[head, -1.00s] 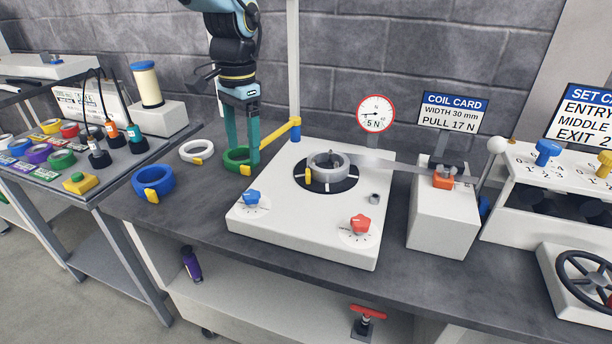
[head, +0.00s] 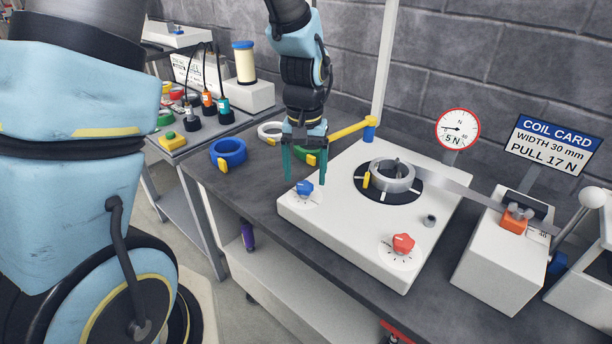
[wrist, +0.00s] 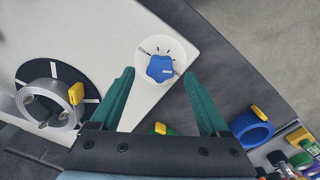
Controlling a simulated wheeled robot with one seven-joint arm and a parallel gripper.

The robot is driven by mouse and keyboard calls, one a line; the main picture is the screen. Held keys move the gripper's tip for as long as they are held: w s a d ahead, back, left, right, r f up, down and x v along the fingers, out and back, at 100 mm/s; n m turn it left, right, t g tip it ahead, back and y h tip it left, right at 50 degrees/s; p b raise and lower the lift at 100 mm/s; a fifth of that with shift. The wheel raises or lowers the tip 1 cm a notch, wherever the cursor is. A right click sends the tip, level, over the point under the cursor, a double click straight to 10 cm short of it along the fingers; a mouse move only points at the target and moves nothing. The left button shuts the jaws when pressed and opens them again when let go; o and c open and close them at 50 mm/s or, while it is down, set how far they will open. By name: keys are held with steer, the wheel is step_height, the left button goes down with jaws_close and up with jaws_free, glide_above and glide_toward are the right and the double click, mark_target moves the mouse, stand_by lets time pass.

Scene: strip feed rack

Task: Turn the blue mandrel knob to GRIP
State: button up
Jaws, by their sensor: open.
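The blue mandrel knob (head: 304,188) sits on a pale round dial at the left front corner of the white machine plate (head: 340,207). In the wrist view the blue knob (wrist: 160,68) lies between the two fingertips, with dark tick marks beside it. Its dial lettering is too small to read. My gripper (head: 305,181) is open and empty, fingers pointing down at the knob; it also shows in the wrist view (wrist: 160,72). No finger visibly touches the knob, and the exact height of the tips over the plate is hard to tell.
A grey coil (head: 393,178) sits on the black turntable, with a red knob (head: 403,243) at the plate's front. A yellow arm (head: 348,131) stands behind my gripper. Blue (head: 229,153), white and green rings lie to the left. A gauge (head: 458,129) stands behind.

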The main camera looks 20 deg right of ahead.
steer(key=shift+f, duration=1.1)
jaws_close()
